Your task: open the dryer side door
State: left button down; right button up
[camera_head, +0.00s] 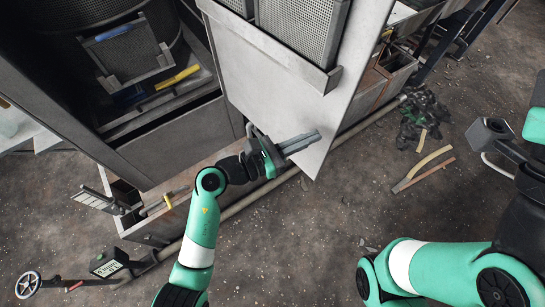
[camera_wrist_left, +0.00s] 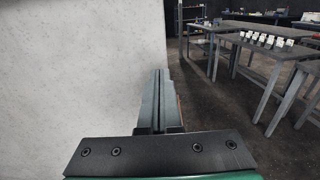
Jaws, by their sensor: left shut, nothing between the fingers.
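The dryer side door appears to be the large pale panel (camera_head: 290,105) in the head view, standing out at an angle from the dark machine, whose inside shows to its left. In the left wrist view the pale panel (camera_wrist_left: 75,70) fills the left side, its edge just behind the fingers. My left gripper (camera_head: 312,138) is shut and empty, its fingers in front of the panel's lower part. In the left wrist view its fingers (camera_wrist_left: 160,95) lie together. I cannot tell whether they touch the panel. My right gripper (camera_head: 537,108) is partly cut off at the right edge, its jaws unclear.
A yellow-handled tool (camera_head: 178,77) lies inside the machine. A pipe (camera_head: 245,201) runs along the floor below. Dark rubble (camera_head: 422,115) and wooden strips (camera_head: 425,172) lie on the floor at right. Tables (camera_wrist_left: 265,50) stand beyond the panel. The floor between my arms is clear.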

pick_arm(q)
jog(key=s+a+p, duration=0.1)
jog(key=s+a, duration=0.6)
jog(key=a, duration=0.1)
jog(key=shift+s+p, duration=0.25)
jog(key=shift+p, duration=0.05)
pick_arm(e)
notch_tip(320, 180, up, 3)
jog(key=shift+s+a+f, duration=0.1)
jog(key=shift+a+f, duration=0.05)
jog(key=shift+f, duration=0.05)
